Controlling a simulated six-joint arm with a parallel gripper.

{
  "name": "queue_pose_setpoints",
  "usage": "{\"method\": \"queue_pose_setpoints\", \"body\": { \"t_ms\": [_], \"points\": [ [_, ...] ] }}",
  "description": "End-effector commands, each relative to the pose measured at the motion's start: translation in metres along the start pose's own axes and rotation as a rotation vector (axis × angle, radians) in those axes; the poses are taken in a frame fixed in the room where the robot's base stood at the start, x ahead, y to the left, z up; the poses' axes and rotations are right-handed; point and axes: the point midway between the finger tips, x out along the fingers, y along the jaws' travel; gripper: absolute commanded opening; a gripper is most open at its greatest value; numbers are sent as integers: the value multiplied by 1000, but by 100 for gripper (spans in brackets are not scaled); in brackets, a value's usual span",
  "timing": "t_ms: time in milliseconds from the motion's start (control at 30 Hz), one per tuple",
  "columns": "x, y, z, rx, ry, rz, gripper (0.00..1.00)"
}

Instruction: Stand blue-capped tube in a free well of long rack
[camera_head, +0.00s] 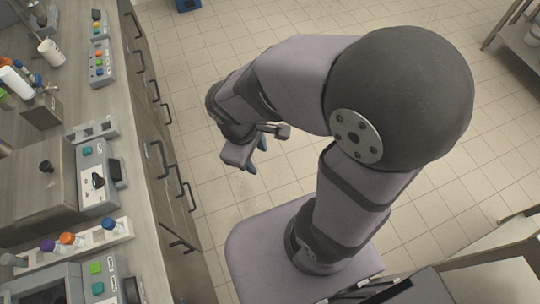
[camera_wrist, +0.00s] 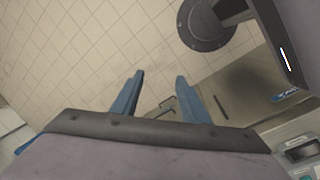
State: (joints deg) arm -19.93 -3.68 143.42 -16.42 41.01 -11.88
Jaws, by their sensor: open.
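A long pale rack (camera_head: 92,246) stands on the bench at the lower left of the head view. It holds several capped tubes, with grey, purple and orange caps among them, and a tube with a blue cap (camera_head: 109,225) near its right end. Another small blue top (camera_head: 22,67) shows among items at the upper left; I cannot tell whether it is a tube. My gripper (camera_head: 256,160) hangs over the floor, right of the bench and well apart from both. In the wrist view my gripper (camera_wrist: 160,85) has its two blue fingers spread, with nothing between them.
A shorter pale rack (camera_head: 92,130) stands farther back on the bench. Cabinet handles (camera_head: 160,160) stick out below. Open tiled floor lies around my gripper.

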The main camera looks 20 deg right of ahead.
Motion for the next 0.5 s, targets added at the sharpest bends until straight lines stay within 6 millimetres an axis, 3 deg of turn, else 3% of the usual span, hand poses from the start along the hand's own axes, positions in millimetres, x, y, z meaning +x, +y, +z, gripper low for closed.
{"method": "queue_pose_setpoints", "body": {
  "t_ms": [100,200,333,500],
  "points": [
    [4,8,22,335,-3,-82,41],
    [5,10,33,543,-3,-133,41],
    [6,11,40,709,-2,-174,41],
    [6,12,43,780,-1,-192,41]
  ]
}}
